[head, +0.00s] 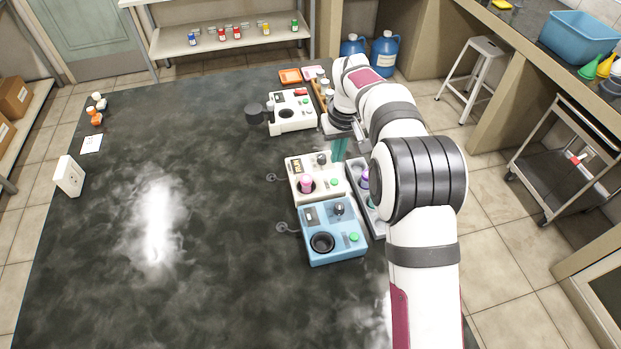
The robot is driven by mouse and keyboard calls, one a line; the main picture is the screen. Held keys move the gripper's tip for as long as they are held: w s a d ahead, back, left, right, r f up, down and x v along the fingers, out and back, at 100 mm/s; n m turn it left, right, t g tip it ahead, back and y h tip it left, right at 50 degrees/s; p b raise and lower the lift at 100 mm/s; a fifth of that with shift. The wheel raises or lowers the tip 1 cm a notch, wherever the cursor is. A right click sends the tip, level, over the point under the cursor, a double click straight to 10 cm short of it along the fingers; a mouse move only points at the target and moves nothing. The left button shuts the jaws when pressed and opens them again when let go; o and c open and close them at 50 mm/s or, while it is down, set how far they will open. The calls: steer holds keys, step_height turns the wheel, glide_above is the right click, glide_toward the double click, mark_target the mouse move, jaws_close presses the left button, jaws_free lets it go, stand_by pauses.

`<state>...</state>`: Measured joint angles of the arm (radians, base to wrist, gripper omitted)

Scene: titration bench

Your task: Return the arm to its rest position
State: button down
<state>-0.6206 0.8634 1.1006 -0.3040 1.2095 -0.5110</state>
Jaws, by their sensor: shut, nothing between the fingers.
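My gripper (339,152) shows as teal fingers pointing down below my white and grey wrist, small and partly hidden by my arm. It is shut with nothing held. It hangs beside the white device (297,165) that holds a pink-capped vessel (307,184), near the back end of a grey tray (376,222). My arm reaches from the lower right toward the back of the bench and hides part of the tray and whatever lies behind it.
A blue device (329,232) stands in front of the white one. Another white device (292,112) with a dark knob stands farther back, near an orange dish (290,76). A white box (69,176) and small bottles (95,116) are at the left. The dark bench (130,280) is clear at centre-left.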

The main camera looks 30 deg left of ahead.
steer(key=shift+d, duration=0.1)
steer(key=s+d+r+m, duration=0.4)
steer(key=s+d+r, duration=0.2)
steer(key=d, duration=0.4)
steer(key=s+d+r+m, duration=0.3)
steer(key=s+d+r, duration=0.25)
steer(key=d, duration=0.45)
steer(key=s+d+f+m, duration=0.1)
steer(key=s+d+m, duration=0.1)
steer(key=s, duration=0.4)
steer(key=s+d+m+g, duration=0.1)
steer(key=s+d+m, duration=0.2)
steer(key=s, duration=0.4)
steer(key=s+d+f+m, duration=0.1)
steer(key=s+d+m, duration=0.1)
steer(key=s+d, duration=0.2)
steer(key=s, duration=0.3)
steer(key=shift+f+m+y, duration=0.3)
steer(key=shift+f, duration=0.05)
stand_by(3.5)
